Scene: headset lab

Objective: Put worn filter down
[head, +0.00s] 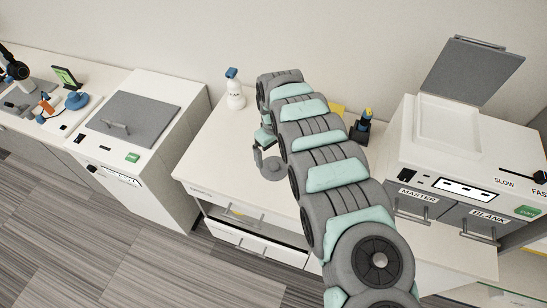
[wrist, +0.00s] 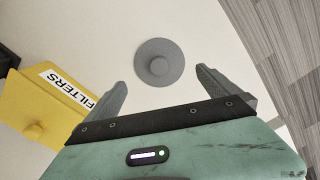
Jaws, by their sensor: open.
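A grey round disc with a raised centre knob, which looks like the worn filter (wrist: 159,64), lies on the white tabletop in the wrist view. It also shows in the head view (head: 272,172), close to my gripper. My gripper (wrist: 162,82) is open and empty. Its two fingers stand apart at either side of the disc's near edge in the wrist view, with the disc just beyond and between them. I cannot tell how high the fingertips are above the table.
A yellow box (wrist: 42,108) labelled FILTERS stands left of my gripper in the wrist view. A spray bottle (head: 235,92) stands at the table's back. The white machine with an open lid (head: 474,70) is on the right. Bare tabletop (head: 215,150) lies left of the disc.

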